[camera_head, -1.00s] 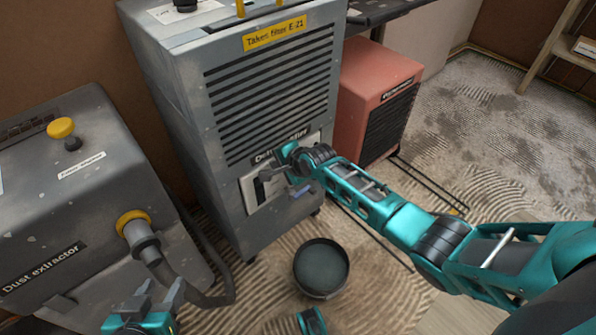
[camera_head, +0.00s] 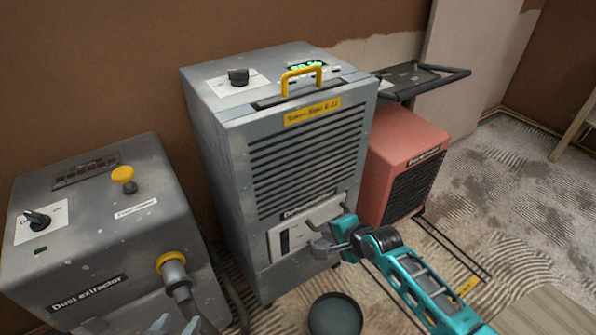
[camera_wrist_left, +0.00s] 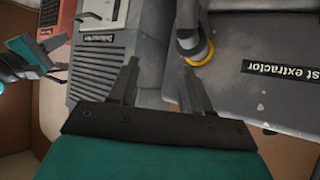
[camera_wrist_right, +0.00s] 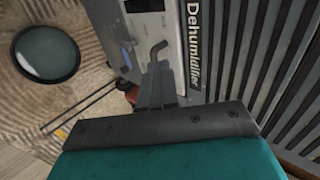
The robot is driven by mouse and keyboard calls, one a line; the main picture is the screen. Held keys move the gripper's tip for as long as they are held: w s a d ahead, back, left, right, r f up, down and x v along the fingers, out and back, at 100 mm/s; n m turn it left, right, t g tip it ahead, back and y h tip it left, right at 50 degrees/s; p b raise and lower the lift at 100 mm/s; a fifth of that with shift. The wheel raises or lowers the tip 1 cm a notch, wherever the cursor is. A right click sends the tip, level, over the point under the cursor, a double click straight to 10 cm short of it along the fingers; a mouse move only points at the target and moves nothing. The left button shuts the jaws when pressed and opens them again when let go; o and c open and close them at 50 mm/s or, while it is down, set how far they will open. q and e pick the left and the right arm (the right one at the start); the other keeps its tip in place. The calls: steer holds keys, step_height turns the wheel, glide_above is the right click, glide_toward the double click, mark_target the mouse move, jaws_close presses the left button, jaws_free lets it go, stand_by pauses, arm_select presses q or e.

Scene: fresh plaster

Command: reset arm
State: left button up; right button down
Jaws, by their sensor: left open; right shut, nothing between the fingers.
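My left gripper (camera_head: 176,325) is at the bottom edge of the head view, in front of the dust extractor. Its two fingers stand apart and empty in the left wrist view (camera_wrist_left: 160,72). My right gripper (camera_head: 322,238) is in front of the lower front panel of the grey dehumidifier (camera_head: 215,165). In the right wrist view its fingers (camera_wrist_right: 160,75) are together with nothing between them. A grey hooked lever (camera_wrist_right: 158,48) on the dehumidifier's pale panel (camera_wrist_right: 150,25) shows just past the fingertips; I cannot tell whether they touch.
The grey dust extractor (camera_head: 140,235) stands at the left, with a hose on a yellow collar (camera_head: 172,262). A red machine (camera_head: 395,150) stands right of the dehumidifier. A round dark bucket (camera_head: 335,316) is on the floor below.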

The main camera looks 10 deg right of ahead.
arm_select(q)
step_height(320, 180, up, 5)
steer(key=s+a+y+p, duration=0.1)
steer(key=s+a+p, duration=0.1)
steer(key=p, duration=0.7)
steer(key=shift+a+p, duration=0.4)
steer(key=shift+a, duration=0.05)
arm_select(e)
steer(key=s+r+n+t, duration=0.1)
steer(key=s+r+n, duration=0.4)
steer(key=s+n, duration=0.3)
steer(key=s+r+n+t+h, duration=0.1)
steer(key=s+r+n, duration=0.5)
steer(key=s, duration=0.5)
steer(key=n, duration=0.2)
steer(key=shift+s+a+n, duration=0.3)
steer(key=shift+s+a, duration=0.05)
steer(key=shift+a, duration=0.05)
arm_select(q)
steer(key=shift+d, duration=0.1)
steer(key=shift+w+r, duration=0.15)
